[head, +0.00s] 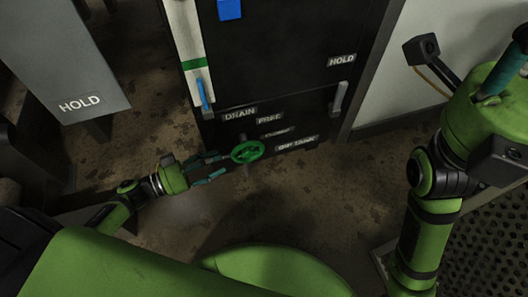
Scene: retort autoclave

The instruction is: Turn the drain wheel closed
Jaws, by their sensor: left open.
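The green drain wheel (247,151) is mounted low on the front of the dark cabinet, below the DRAIN label (240,114). My left gripper (222,166) is open just left of the wheel, with its teal fingers pointing toward it. One finger is near the wheel's left rim and the other is lower. I cannot tell whether either finger touches the rim. My right arm (433,190) stands at the right side, and its gripper is out of the picture.
The dark cabinet (285,50) carries a grey handle (340,98) at its right and a blue handle (203,94) at its left. A grey HOLD panel (70,60) stands at the upper left. Brown stained floor (330,190) is open in front of the cabinet.

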